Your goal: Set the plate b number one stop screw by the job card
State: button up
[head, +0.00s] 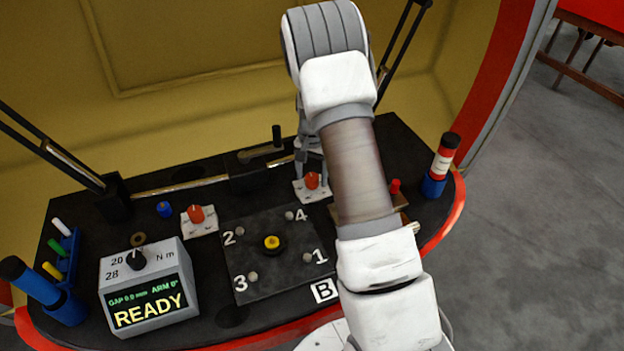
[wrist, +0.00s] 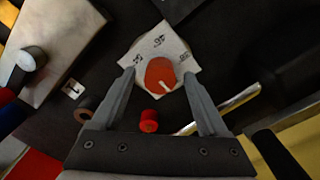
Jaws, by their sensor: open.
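Plate B (head: 262,284) is a dark square plate on the black bench in the head view, with numbered screws 1 to 4 and a yellow centre knob (head: 271,242). Its number one screw (head: 307,257) is at the right, beside a white "1". My gripper (head: 311,158) is just behind a red knob (head: 312,180) on a white plate, partly hidden by my arm. In the wrist view my open gripper (wrist: 159,76) has a finger on each side of a red knob (wrist: 160,72) with a white mark, on a white marked plate (wrist: 150,48). Contact cannot be told. I cannot make out a job card.
A grey box (head: 148,290) reads "READY", "GAP 0.0 mm", "ARM 0°", with a dial between 20 and 28 N m. A second red knob (head: 196,214) is left of mine. Coloured markers (head: 60,250) stand at left. A red-and-white cylinder (head: 444,160) stands at right.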

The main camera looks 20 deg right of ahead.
jog(key=shift+f, duration=0.5)
grip_shut()
jog(key=shift+n, duration=0.3)
jog(key=n, duration=1)
jog(key=shift+p, duration=0.4)
jog(key=shift+n, duration=1.9)
